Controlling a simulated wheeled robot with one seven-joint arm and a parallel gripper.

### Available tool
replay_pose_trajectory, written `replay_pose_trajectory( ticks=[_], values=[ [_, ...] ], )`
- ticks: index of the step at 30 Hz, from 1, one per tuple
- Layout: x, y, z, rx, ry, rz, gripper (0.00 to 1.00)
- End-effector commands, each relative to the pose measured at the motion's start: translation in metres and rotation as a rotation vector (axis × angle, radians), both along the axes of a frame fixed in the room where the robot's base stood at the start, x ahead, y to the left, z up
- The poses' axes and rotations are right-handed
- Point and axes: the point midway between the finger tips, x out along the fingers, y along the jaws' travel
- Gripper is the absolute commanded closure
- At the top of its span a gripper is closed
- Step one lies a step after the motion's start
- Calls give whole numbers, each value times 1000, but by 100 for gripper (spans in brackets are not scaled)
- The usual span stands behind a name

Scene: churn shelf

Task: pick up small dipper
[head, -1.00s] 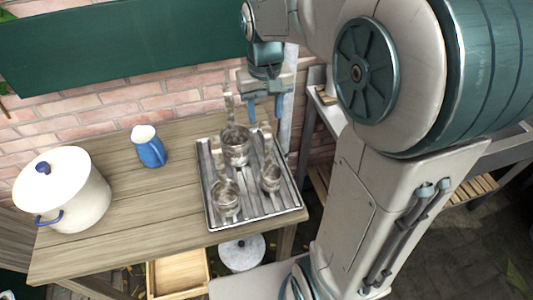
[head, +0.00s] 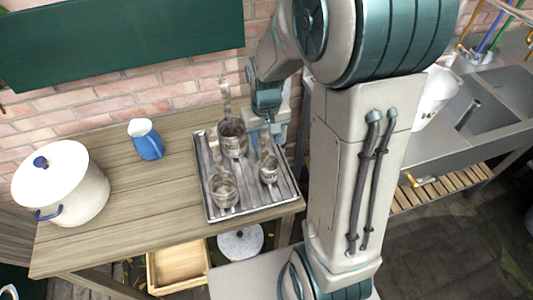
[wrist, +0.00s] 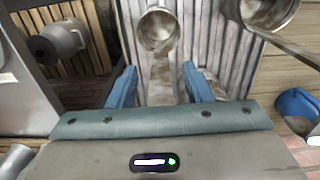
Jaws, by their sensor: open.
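The small dipper (head: 269,170), a metal cup with an upright handle, stands on the right side of the ribbed metal tray (head: 210,213). My gripper (head: 265,135) is open just above and behind its cup, low over the tray. In the wrist view my blue fingertips (wrist: 159,76) are apart, and the small dipper (wrist: 158,30) lies ahead, its handle running back between them. I cannot tell whether a finger touches the handle. A larger dipper (head: 232,140) stands at the back of the tray, and another dipper (head: 223,190) stands at the front left.
The larger dipper also shows close by in the wrist view (wrist: 262,12). A blue-and-white jug (head: 147,142) and a white lidded pot (head: 62,185) stand left on the wooden table (head: 120,215). A brick wall is behind; a grey sink (head: 490,115) is at right.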

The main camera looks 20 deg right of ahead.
Motion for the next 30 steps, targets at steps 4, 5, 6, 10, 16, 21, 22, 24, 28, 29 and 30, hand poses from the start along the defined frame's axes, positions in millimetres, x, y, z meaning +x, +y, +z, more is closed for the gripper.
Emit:
replay_pose_trajectory(
  ticks=[4, 5, 6, 10, 16, 21, 22, 24, 28, 29, 30],
  values=[
    [0, 0, 0, 0, 0, 0, 55],
    [0, 0, 0, 0, 0, 0, 63],
    [0, 0, 0, 0, 0, 0, 74],
    [0, 0, 0, 0, 0, 0, 100],
    [0, 0, 1, 0, 0, 0, 100],
    [0, 0, 4, 0, -1, 0, 100],
    [0, 0, 6, 0, -1, 0, 100],
    [1, 0, 12, 0, -3, 0, 100],
    [1, 0, 32, 0, -7, 0, 100],
    [1, 0, 39, 0, -7, 0, 100],
    [-2, -4, 46, 0, -6, -3, 100]
  ],
)
